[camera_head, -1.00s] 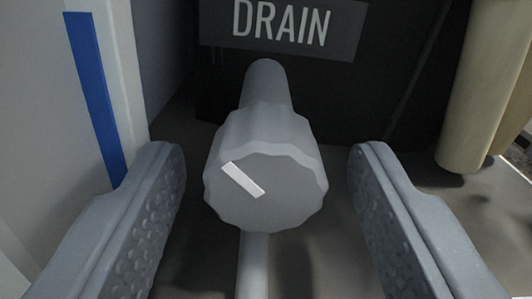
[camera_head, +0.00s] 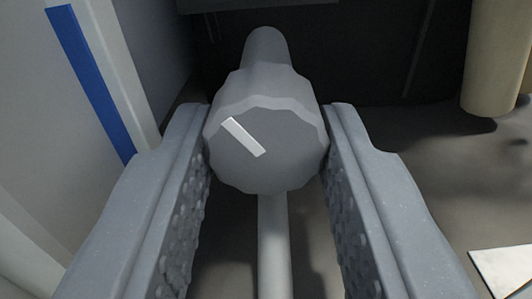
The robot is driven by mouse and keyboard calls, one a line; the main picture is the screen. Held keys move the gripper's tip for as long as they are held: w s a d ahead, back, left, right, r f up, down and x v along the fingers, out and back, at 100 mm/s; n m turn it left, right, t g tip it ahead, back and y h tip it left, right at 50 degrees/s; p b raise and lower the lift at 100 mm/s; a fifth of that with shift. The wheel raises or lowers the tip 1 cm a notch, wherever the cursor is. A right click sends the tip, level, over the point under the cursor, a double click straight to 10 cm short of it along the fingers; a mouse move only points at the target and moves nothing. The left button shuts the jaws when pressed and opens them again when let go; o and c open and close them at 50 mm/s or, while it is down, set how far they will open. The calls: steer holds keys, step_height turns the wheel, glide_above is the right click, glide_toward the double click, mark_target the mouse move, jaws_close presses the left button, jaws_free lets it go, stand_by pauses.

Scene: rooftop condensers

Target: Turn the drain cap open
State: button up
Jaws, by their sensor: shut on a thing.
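The drain cap (camera_head: 275,160) is a grey, scalloped round knob on the end of a short grey pipe (camera_head: 266,48), in the upper middle of the view. A white mark (camera_head: 243,137) on its face slants from upper left to lower right. My gripper (camera_head: 267,140) is shut on the cap, with one textured finger against its left side and the other against its right side. The cap's flanks are partly hidden by the fingertips.
A grey vertical pipe (camera_head: 274,245) runs below the cap, between my fingers. A pale panel with a blue stripe (camera_head: 92,85) stands close on the left. A beige cylinder (camera_head: 494,60) stands at the upper right. A white flat piece (camera_head: 505,271) lies at the lower right.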

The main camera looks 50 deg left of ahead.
steer(key=m, duration=0.4)
steer(key=shift+m, duration=0.3)
steer(key=m, duration=0.3)
steer(key=shift+s+m, duration=0.1)
steer(key=shift+m, duration=0.3)
steer(key=m, duration=0.4)
steer(key=shift+m, duration=1.7)
steer(key=o, duration=0.9)
steer(key=shift+o, duration=0.4)
steer(key=shift+r, duration=0.1)
steer(key=v, duration=1.3)
steer(key=shift+s+d+p, duration=0.2)
steer(key=shift+d+p, duration=0.05)
steer(key=shift+p, duration=0.15)
